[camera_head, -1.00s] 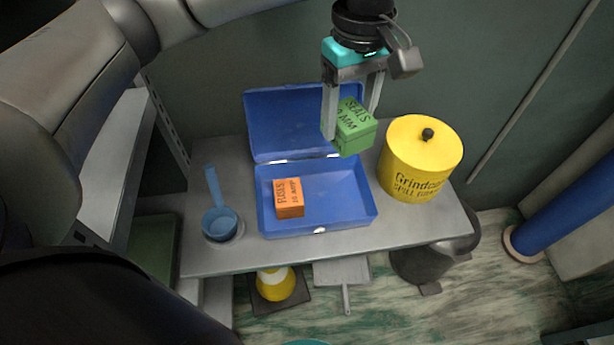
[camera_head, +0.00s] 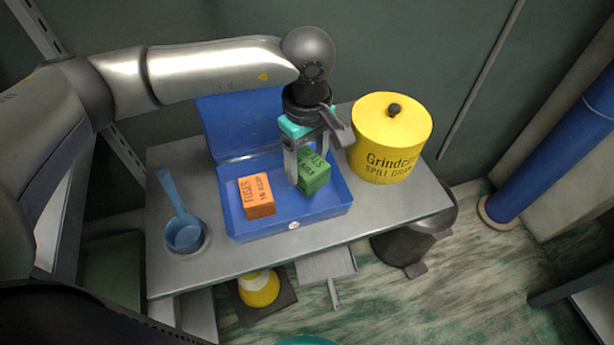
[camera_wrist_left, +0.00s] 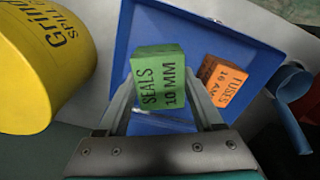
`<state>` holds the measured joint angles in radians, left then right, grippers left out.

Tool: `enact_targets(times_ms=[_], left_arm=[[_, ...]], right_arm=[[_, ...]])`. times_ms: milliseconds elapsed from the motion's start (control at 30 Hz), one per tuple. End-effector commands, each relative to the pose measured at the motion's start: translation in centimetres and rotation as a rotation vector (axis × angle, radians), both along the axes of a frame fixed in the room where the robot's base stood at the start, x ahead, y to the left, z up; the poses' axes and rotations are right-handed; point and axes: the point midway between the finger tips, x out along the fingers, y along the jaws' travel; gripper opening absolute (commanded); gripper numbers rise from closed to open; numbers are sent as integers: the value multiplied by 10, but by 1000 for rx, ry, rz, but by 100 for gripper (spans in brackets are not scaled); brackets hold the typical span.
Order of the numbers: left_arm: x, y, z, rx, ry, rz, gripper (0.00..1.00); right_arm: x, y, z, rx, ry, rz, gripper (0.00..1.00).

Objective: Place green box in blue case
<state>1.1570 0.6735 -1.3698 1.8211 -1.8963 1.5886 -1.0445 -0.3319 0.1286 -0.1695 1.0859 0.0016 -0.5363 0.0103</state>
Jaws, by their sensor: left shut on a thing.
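The green box (camera_head: 315,174), marked SEALS 10 MM, is between the fingers of my left gripper (camera_head: 308,172), which is shut on it. It is over the right part of the open blue case (camera_head: 240,226), low down and within its outline. I cannot tell whether it touches the case floor. In the left wrist view the green box (camera_wrist_left: 160,85) sits between both fingers, with the blue case (camera_wrist_left: 140,30) behind it. The case lid (camera_head: 225,130) stands open at the back. My right gripper is not in view.
An orange FUSES box (camera_head: 256,196) is in the left part of the case. A yellow drum (camera_head: 390,140) stands close to the right of the case. A blue ladle (camera_head: 183,230) lies to the left on the grey table (camera_head: 400,215). The table's front right is clear.

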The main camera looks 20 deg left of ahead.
Motion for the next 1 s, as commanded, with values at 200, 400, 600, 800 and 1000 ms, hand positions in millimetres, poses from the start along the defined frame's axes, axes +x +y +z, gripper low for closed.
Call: enact_targets(times_ms=[200,400,600,800,1000], left_arm=[[0,0,-22,0,0,1,12],[0,0,-40,0,-1,0,12],[0,0,-40,0,-2,0,12],[0,0,-42,0,-2,0,12],[0,0,-42,-1,-1,0,81]], right_arm=[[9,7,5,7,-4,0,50],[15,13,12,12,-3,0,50],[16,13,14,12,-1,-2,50],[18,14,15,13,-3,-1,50],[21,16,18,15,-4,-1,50]])
